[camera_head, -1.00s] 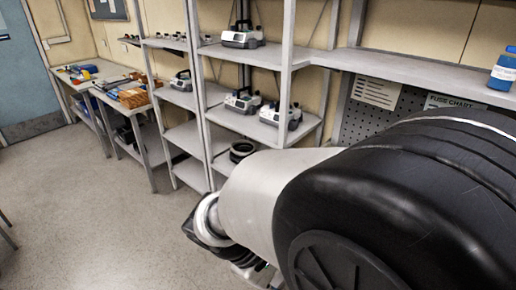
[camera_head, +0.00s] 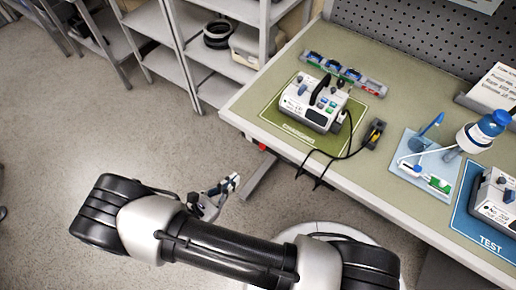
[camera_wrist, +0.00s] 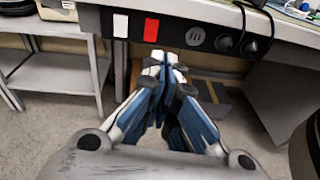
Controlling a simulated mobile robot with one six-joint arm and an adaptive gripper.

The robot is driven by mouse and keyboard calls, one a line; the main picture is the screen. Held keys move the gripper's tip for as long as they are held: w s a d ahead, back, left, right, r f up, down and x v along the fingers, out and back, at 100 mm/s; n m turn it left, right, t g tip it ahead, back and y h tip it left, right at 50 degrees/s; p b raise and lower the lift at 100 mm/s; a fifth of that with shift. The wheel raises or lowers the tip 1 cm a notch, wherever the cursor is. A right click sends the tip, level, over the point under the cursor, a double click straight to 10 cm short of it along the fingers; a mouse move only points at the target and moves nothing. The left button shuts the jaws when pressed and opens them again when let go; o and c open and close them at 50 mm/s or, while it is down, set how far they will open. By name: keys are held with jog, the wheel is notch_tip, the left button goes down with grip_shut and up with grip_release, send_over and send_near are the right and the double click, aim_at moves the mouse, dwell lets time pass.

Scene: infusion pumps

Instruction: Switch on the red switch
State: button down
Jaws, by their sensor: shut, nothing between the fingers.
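A red rectangular switch (camera_wrist: 151,30) sits on a dark panel (camera_wrist: 171,22) under the front edge of the bench, in the wrist view. A white rectangle (camera_wrist: 121,25) is to its left, a round vented part to its right. A small red spot (camera_head: 263,147) under the bench edge in the head view appears to be the same switch. My gripper (camera_wrist: 163,62) is shut and empty, its fingertips just below the red switch in the picture; I cannot tell the gap in depth. In the head view my gripper (camera_head: 234,181) is in front of the bench, apart from it.
The bench (camera_head: 385,185) carries a pump (camera_head: 308,104) on a green mat, a strip with blue parts (camera_head: 343,73), a cable, a blue-capped bottle (camera_head: 478,135) and a second pump (camera_head: 497,197) on a blue mat. Shelves (camera_head: 225,82) stand left. Open floor (camera_head: 120,140) lies left.

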jog(key=shift+w+a+f+n+t+y, duration=0.1)
jog(key=shift+a+f+n+t+y, duration=0.2)
jog(key=shift+f, duration=0.35)
jog(key=shift+d+f+n+t+y, duration=0.1)
jog(key=shift+f+n+t, duration=0.2)
jog(key=shift+f+n, duration=0.25)
jog(key=b, duration=0.3)
send_near(262, 146)
jog(key=w+d+f, duration=0.3)
jog(key=w+f, duration=0.1)
jog(key=shift+w+d, duration=0.45)
jog(key=shift+w, duration=0.1)
